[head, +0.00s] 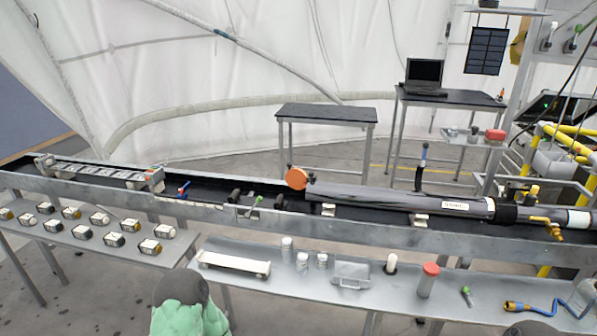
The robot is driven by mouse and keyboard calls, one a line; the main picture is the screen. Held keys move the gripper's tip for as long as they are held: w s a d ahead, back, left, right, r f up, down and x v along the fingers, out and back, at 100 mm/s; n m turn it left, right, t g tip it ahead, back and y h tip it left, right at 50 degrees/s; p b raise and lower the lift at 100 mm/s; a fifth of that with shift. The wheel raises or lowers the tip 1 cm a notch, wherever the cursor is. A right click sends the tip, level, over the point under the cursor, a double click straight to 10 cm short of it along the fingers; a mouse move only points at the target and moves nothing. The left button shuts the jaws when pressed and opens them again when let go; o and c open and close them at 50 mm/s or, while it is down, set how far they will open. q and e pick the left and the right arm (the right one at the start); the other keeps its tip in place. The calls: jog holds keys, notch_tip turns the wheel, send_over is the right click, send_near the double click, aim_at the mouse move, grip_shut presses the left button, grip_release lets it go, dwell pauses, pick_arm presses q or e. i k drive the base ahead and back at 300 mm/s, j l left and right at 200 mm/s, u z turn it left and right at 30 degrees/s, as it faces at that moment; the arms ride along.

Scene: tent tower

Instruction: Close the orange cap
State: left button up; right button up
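The orange cap (297,178) is a round disc at the left end of the long black tube (390,195) in the head view. It faces partly towards me and stands up above the tube's end. I cannot tell how far it is swung off the tube's mouth, which is hidden. The tube lies level on supports in the long metal trough. Neither of my grippers shows in the view. Parts at the bottom edge, one green and grey, seem to be my own arm links.
The trough (120,190) runs across the view. A front shelf (330,310) holds bottles, a case, a red-capped cylinder (428,280) and a blue hose (540,306). A left shelf (60,255) holds several small blocks. Tables and a laptop (424,77) stand behind.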

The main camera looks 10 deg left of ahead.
aim_at(297, 179)
jog(key=i+j+z, duration=0.4)
jog(key=j, duration=0.2)
jog(key=i+j+z, duration=0.2)
jog(key=j, duration=0.15)
jog(key=i+j+z, duration=0.2)
jog(key=j, duration=0.2)
jog(key=k+l, duration=0.05)
jog(key=k, duration=0.05)
